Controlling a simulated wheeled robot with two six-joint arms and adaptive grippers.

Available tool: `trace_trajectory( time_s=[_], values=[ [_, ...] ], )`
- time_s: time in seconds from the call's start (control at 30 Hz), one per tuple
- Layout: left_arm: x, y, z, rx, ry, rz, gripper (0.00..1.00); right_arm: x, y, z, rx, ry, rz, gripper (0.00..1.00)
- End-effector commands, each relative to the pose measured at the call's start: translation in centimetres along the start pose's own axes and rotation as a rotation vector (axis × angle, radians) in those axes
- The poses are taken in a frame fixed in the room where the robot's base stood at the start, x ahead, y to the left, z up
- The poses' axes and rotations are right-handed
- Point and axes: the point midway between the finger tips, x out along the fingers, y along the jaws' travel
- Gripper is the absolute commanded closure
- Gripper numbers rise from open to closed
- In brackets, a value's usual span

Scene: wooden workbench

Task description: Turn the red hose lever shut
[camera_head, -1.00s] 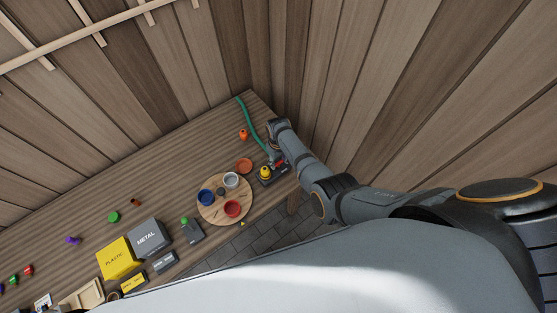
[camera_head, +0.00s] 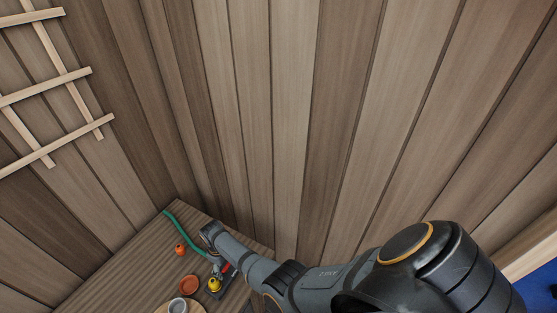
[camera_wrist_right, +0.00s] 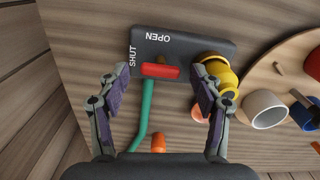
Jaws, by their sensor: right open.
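The red lever (camera_wrist_right: 160,71) sits on a dark plate (camera_wrist_right: 186,42) marked SHUT and OPEN in the right wrist view. Its red bar lies just below the lettering, closer to SHUT. My right gripper (camera_wrist_right: 154,76) is open, with one finger on each side of the lever and a gap at both ends. The green hose (camera_wrist_right: 146,115) runs from under the lever toward me. A yellow round part (camera_wrist_right: 220,73) stands on the plate behind the right finger. In the head view the lever (camera_head: 226,267) shows small beside my right gripper (camera_head: 215,261). My left gripper is out of view.
An orange object (camera_head: 180,250) and a terracotta-coloured bowl (camera_head: 190,285) stand on the bench (camera_head: 130,275) left of the plate. A round wooden board with cups (camera_wrist_right: 265,108) is close on the right in the wrist view. Plank walls (camera_head: 300,110) rise behind the bench.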

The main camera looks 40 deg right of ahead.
Motion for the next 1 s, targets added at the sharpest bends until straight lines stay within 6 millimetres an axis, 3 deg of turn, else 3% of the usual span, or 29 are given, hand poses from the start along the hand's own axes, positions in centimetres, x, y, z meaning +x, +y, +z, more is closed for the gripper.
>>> trace_trajectory(
  time_s=[0.37, 0.83, 0.9, 1.0],
  values=[
    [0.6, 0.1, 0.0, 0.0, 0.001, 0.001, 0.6, 0.2, 0.0, 0.0, -0.671, 0.0, 0.0, 0.34],
    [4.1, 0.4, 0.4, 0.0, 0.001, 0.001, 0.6, 0.5, -0.1, 0.0, -1.442, 0.001, 0.0, 0.34],
    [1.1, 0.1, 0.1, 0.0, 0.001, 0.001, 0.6, -2.4, 0.0, 0.0, -1.448, 0.001, 0.0, 0.34],
    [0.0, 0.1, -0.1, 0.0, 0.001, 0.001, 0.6, -3.9, 0.0, 0.0, -1.446, 0.001, 0.001, 0.34]
  ],
)
